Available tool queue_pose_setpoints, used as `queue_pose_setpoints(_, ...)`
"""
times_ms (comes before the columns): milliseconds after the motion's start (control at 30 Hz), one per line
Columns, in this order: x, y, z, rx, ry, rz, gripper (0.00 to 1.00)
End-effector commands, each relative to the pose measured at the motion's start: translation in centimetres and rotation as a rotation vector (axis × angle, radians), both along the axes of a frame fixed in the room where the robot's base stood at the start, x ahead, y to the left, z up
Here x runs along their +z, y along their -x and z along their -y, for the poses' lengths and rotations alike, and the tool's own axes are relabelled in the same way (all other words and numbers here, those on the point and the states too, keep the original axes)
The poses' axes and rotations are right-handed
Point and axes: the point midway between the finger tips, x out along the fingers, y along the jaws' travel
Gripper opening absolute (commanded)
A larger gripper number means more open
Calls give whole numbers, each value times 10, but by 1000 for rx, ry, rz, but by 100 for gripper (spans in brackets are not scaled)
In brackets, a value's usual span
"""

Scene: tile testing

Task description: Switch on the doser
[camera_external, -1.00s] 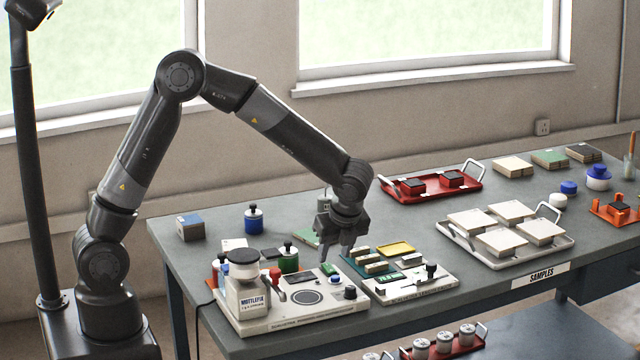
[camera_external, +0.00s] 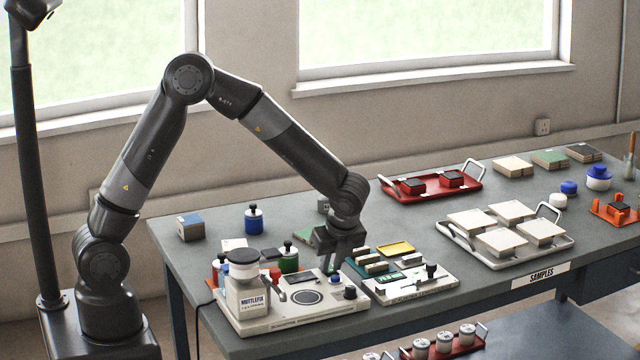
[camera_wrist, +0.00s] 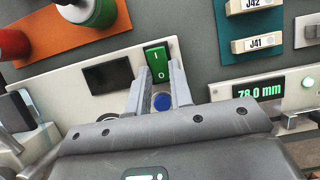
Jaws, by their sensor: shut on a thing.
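The doser (camera_external: 247,293) is a white machine with a pot on a pale base plate at the table's front left. In the wrist view, its green rocker switch (camera_wrist: 156,61), marked I and O, stands on the panel beside a dark display (camera_wrist: 108,76). My gripper (camera_wrist: 162,70) is low over the panel, pointing down. Its two fingers are close together, with their tips at either side of the switch's lower part. A blue round button (camera_wrist: 162,102) shows between the fingers. My gripper (camera_external: 344,264) hides much of the switch area in the external view.
A second device (camera_external: 412,287) with a green readout of 78.0 mm stands close on the right. Bottles, including a green one (camera_external: 288,258), stand in an orange rack (camera_wrist: 50,38) behind the panel. A red tray (camera_external: 431,190) and a pale tray (camera_external: 470,258) lie farther right.

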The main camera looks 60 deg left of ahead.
Motion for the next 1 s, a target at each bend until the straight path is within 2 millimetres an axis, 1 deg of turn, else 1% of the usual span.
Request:
queue_pose_setpoints(33, 0, 0, 0, 0, 0, 0, 7)
queue_pose_setpoints(133, 0, 0, 0, 0, 0, 0, 0)
queue_pose_setpoints(333, 1, 0, -2, 2, 35, 0, 0)
queue_pose_setpoints(600, 3, 0, -9, 4, 221, 1, 0)
queue_pose_setpoints(700, 3, 0, -10, 5, 266, 0, 0)
queue_pose_setpoints(1000, 3, 0, -10, 1, 295, 0, 0)
